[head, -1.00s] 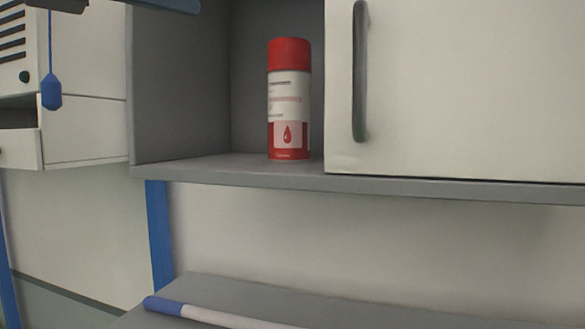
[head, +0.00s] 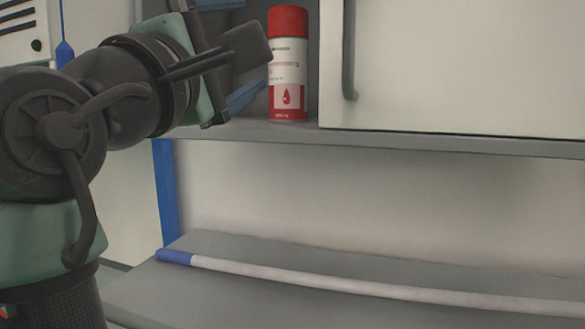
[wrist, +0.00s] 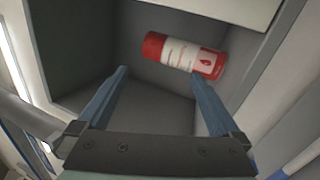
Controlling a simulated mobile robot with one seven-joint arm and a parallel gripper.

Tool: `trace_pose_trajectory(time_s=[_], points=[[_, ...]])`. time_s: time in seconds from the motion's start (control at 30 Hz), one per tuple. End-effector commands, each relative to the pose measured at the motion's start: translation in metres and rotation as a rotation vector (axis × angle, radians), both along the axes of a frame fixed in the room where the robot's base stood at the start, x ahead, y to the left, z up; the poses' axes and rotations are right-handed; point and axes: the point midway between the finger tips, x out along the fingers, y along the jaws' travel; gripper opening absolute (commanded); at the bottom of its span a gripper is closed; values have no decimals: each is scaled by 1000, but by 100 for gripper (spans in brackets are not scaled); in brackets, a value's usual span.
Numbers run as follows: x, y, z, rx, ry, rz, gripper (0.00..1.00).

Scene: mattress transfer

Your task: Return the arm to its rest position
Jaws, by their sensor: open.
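My gripper (wrist: 158,88) is open and empty in the wrist view, its two blue fingers spread apart. In the head view my arm fills the left side, and one blue finger (head: 246,96) shows just left of the can (head: 288,66). The can stands upright on the grey shelf (head: 240,131) of an open cupboard compartment. The other finger is mostly hidden behind my wrist parts in the head view.
A closed white cupboard door (head: 450,65) with a dark vertical handle (head: 349,50) is right of the can. Below is a grey surface (head: 200,290) with a long white, blue-ended rail (head: 350,283). The space between shelf and surface is clear.

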Motion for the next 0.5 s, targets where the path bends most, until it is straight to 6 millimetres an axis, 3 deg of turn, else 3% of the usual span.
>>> trace_pose_trajectory(time_s=[0.27,0.5], points=[[-37,-30,-27,611,-352,453,100],[-102,-50,-37,1125,-561,902,100]])
